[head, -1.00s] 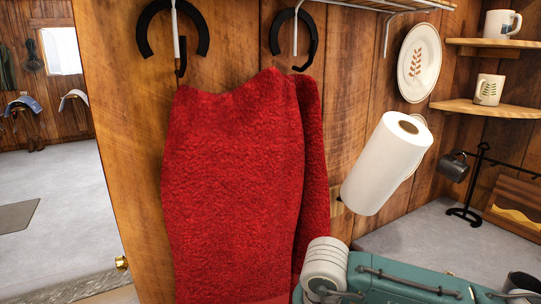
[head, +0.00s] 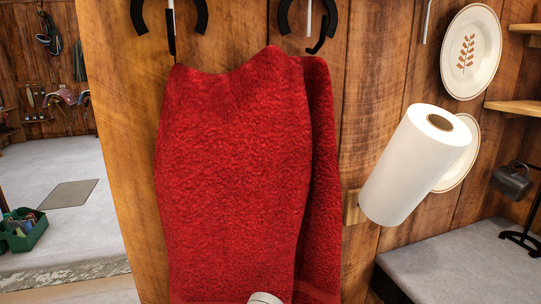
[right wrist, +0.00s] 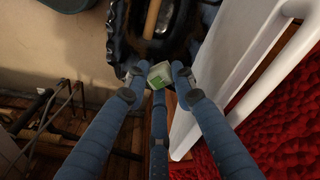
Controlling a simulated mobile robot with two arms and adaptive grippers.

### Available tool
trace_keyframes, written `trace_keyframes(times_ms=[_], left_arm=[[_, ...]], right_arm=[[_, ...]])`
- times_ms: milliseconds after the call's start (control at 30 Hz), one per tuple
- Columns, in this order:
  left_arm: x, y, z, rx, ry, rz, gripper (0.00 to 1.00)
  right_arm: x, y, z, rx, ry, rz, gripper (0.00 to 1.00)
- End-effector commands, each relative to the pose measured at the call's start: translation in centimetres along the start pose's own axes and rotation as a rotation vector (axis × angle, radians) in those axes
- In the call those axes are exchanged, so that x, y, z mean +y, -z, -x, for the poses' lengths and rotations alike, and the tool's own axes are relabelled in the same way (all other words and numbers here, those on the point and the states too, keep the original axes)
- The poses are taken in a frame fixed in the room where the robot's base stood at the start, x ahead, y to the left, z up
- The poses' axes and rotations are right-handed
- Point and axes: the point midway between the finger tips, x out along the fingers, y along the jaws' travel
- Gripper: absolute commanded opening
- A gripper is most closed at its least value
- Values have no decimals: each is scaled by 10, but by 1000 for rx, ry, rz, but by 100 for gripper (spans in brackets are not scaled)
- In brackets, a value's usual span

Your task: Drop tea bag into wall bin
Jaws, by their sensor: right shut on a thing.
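In the right wrist view, my right gripper (right wrist: 158,80) has its blue-grey fingers closed on a small pale tea bag with a green tag (right wrist: 159,72). The tea bag sits between the fingertips. Beyond it is a dark, thick-rimmed object with a wooden bar across it (right wrist: 150,22); I cannot tell whether this is the wall bin. The gap between the tea bag and this object is hard to judge. No bin can be made out in the head view. My left gripper is not in view.
A red towel (head: 235,170) hangs on the plank wall. A paper towel roll (head: 412,165) and a plate (head: 471,52) are to its right, above a grey counter (head: 455,265). In the right wrist view, a white panel with a rail (right wrist: 240,65) stands close on the right.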

Motion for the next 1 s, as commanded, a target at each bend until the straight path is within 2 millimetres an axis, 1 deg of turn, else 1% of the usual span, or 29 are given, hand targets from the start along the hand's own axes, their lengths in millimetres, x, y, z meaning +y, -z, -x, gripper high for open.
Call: trace_keyframes(times_ms=[33,300,433,667,700,767,800,1000], left_arm=[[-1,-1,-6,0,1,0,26],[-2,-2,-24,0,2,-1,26],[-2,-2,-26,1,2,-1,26],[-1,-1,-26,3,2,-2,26],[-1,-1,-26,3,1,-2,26],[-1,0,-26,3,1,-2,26],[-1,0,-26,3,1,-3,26],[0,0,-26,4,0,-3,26]], right_arm=[[0,-2,-9,-2,-1,0,18],[0,-6,-40,-2,1,1,18],[0,-6,-46,-1,1,1,18],[0,-6,-46,-1,1,2,18],[0,-6,-46,-1,1,2,27],[0,-6,-46,0,1,2,39],[0,-6,-46,0,1,2,47],[0,-6,-46,0,0,2,47]])
